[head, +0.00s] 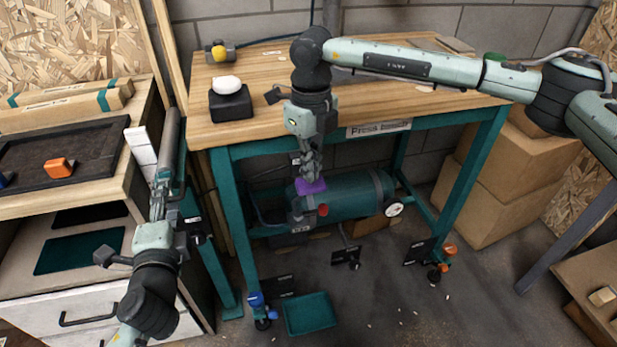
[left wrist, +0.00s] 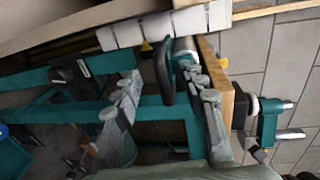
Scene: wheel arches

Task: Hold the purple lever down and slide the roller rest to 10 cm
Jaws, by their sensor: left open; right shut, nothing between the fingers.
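The purple lever (head: 311,188) is by the teal tank under the workbench. My right gripper (head: 312,176) is shut and points down, its fingertips at the lever's top; I cannot tell how far the lever is pressed. A grey roller (head: 170,138), which looks like the roller rest, stands along the gap between the left cabinet and the workbench; it also shows in the left wrist view (left wrist: 186,48). My left gripper (head: 163,180) is open at the roller's near end. In the left wrist view, its fingers (left wrist: 168,105) are spread, with a black handle (left wrist: 163,72) between them. No scale reading is legible.
White blocks (head: 140,146) line the cabinet's edge beside the roller. The workbench (head: 260,80) carries a black block (head: 231,104) with a white top. Its teal legs frame the tank (head: 350,193). A teal tray (head: 309,313) lies on the floor; cardboard boxes (head: 500,180) stand right.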

